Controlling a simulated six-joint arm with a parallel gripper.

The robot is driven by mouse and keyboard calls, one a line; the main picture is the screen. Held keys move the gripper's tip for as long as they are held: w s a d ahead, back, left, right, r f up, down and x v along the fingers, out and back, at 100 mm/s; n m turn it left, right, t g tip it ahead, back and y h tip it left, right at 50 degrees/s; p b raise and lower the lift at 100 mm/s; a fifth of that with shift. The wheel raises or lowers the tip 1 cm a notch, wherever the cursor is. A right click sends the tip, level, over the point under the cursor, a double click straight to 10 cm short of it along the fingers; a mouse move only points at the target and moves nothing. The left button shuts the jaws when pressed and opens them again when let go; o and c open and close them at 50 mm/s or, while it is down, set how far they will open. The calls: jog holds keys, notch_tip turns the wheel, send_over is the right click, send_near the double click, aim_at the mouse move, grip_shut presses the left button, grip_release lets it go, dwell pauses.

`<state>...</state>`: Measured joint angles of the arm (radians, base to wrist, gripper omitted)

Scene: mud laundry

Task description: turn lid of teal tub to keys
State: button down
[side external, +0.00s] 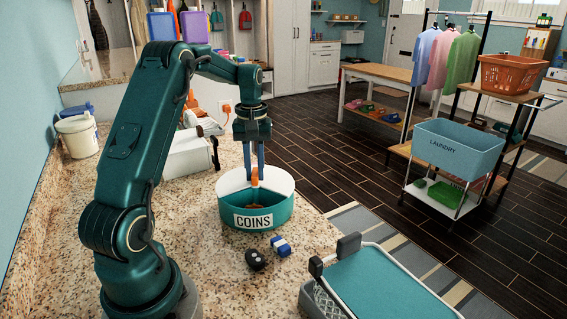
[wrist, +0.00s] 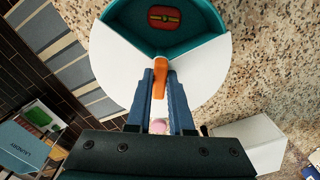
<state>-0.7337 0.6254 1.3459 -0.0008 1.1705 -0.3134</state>
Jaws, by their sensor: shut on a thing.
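The teal tub (side external: 262,214) stands on the granite counter with a COINS label on its front, facing the side camera. Its white lid (side external: 232,183) has a wedge-shaped opening; the lid also shows in the wrist view (wrist: 120,65). The opening is above the COINS label. Through it, the wrist view shows a red piece with a yellow mark (wrist: 164,19) inside the tub. My gripper (side external: 255,172) points down over the lid's middle. Its blue fingers are shut on the orange handle (wrist: 160,78) of the lid. No keys label is visible.
A dark key fob (side external: 256,259) and a blue-and-white piece (side external: 281,245) lie in front of the tub. A teal-topped tray (side external: 385,285) is at the front right. A white box (side external: 190,157) and a white bucket (side external: 77,137) stand behind, to the left.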

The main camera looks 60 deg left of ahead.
jog(key=shift+s+r+n, duration=0.1)
jog(key=shift+n, duration=0.2)
jog(key=n, duration=0.5)
jog(key=shift+s+a, duration=0.1)
jog(key=shift+s, duration=0.05)
jog(key=n, duration=0.6)
jog(key=shift+s+n, duration=0.2)
jog(key=shift+n, duration=0.1)
jog(key=n, duration=0.5)
jog(key=shift+s+d, duration=0.15)
jog(key=shift+d, duration=0.05)
jog(key=n, duration=0.6)
jog(key=shift+d, duration=0.15)
jog(key=shift+n, duration=0.4)
jog(key=c, duration=0.8)
grip_release()
jog(key=shift+d, duration=0.1)
jog(key=shift+r, duration=2.55)
